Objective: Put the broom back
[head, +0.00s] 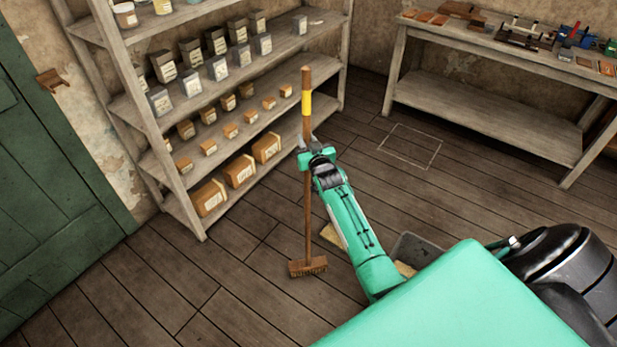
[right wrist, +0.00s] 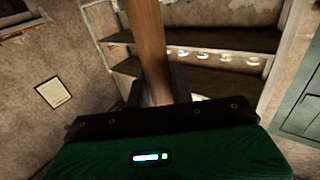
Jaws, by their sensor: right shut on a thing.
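The broom (head: 307,215) stands nearly upright, with a brown wooden handle, a yellow band near the top and a bristled head low over the floorboards. I cannot tell whether the bristles touch the floor. My right gripper (head: 305,146) is shut around the handle below the yellow band. In the right wrist view the handle (right wrist: 147,45) rises between the dark jaws (right wrist: 158,98). A small wooden bracket (head: 52,80) is fixed on the wall beside the green door. My left gripper is out of view.
A shelf unit (head: 192,220) with tins and boxes stands behind the broom. A workbench (head: 480,47) with tools is at the upper right. A grey bin (head: 415,247) sits by my right arm. A pale outlined square (head: 410,146) marks the floor. Floor left of the broom is clear.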

